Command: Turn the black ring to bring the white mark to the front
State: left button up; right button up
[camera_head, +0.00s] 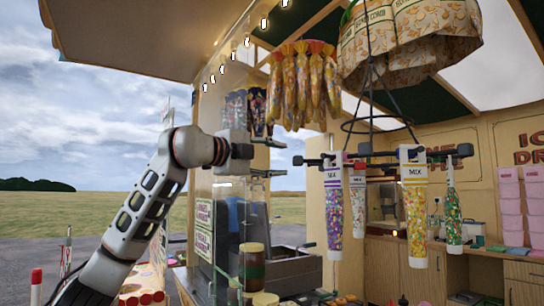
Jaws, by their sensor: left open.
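A thin black wire ring (378,125) hangs on a black wire stand under the canopy, right of the middle. It is small in the picture, and I cannot make out a white mark on it. My left arm rises from the bottom left. Its gripper (270,158) points right with two dark fingers apart, one above the other. It is left of the ring and lower in the picture, with nothing seen between its fingers. My right gripper is not in view.
Printed popcorn bags (415,38) hang above the ring. Filled yellow bags (302,85) hang left of it. Sweet tubes marked MIX (415,205) hang from black bars below. A jar (254,265) stands by the clear panel. Pink tubs (510,205) stand far right.

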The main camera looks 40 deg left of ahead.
aim_at(294, 160)
pick_arm(q)
jog(key=w+p, duration=0.1)
jog(key=w, duration=0.1)
jog(key=w+d, duration=0.1)
jog(key=w, duration=0.2)
jog(key=w+p, duration=0.1)
jog(key=w, duration=0.1)
jog(key=shift+w+d+r+p, duration=0.1)
jog(key=shift+w+d+p, duration=0.2)
jog(key=shift+w, duration=0.2)
